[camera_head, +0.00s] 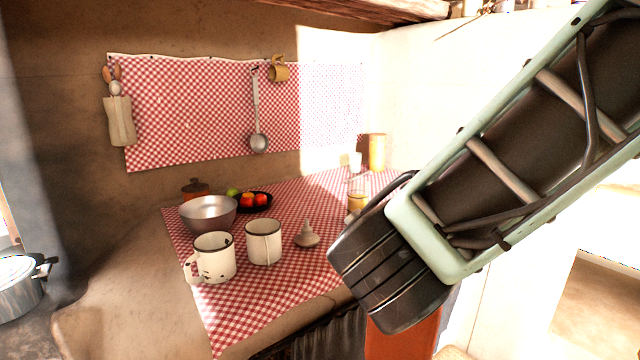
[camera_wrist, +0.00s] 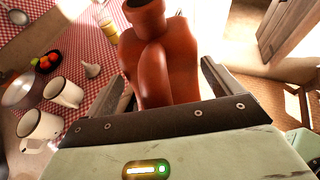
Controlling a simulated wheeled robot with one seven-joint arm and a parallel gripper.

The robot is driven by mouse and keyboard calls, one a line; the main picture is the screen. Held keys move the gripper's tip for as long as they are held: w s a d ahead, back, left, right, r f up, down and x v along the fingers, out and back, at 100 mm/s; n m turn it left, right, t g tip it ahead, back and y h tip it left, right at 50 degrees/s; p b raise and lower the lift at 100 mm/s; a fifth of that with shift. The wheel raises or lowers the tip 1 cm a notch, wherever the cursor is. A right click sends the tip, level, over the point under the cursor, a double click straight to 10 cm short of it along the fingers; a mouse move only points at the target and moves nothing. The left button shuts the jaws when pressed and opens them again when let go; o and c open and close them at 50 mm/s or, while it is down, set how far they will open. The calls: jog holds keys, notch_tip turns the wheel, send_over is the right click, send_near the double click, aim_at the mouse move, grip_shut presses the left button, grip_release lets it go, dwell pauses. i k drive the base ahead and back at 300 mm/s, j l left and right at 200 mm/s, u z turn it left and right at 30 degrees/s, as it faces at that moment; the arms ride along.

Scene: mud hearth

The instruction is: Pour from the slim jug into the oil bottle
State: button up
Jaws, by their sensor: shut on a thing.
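My gripper (camera_wrist: 160,85) is shut on a red-brown clay jug (camera_wrist: 152,55), taken to be the slim jug. One finger is on each side of its body, and its round neck shows at the top of the wrist view. In the head view, part of the jug (camera_head: 402,338) shows below my wrist, and the fingers are hidden. I cannot tell its tilt or what is in it. A small glass vessel with yellow contents (camera_head: 357,201), seemingly the oil bottle, stands on the checked cloth behind and left of my wrist. It seems to show in the wrist view too (camera_wrist: 108,30). The jug is apart from it.
Two white mugs (camera_head: 214,257) (camera_head: 264,243), a pale funnel-like piece (camera_head: 307,238), a metal bowl (camera_head: 208,213) and a dark dish of fruit (camera_head: 254,203) stand on the cloth (camera_head: 240,300). A tall yellow jar (camera_head: 377,152) and a white cup (camera_head: 355,161) stand at the back.

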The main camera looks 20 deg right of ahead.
aim_at(358, 187)
jog(key=l+u, duration=0.1)
jog(key=u, duration=0.9)
jog(key=l+u, duration=0.1)
jog(key=l, duration=1.2)
jog(key=i+l, duration=0.1)
jog(key=l, duration=0.35)
jog(key=i+l, duration=0.1)
jog(key=l, duration=0.75)
jog(key=i, duration=0.05)
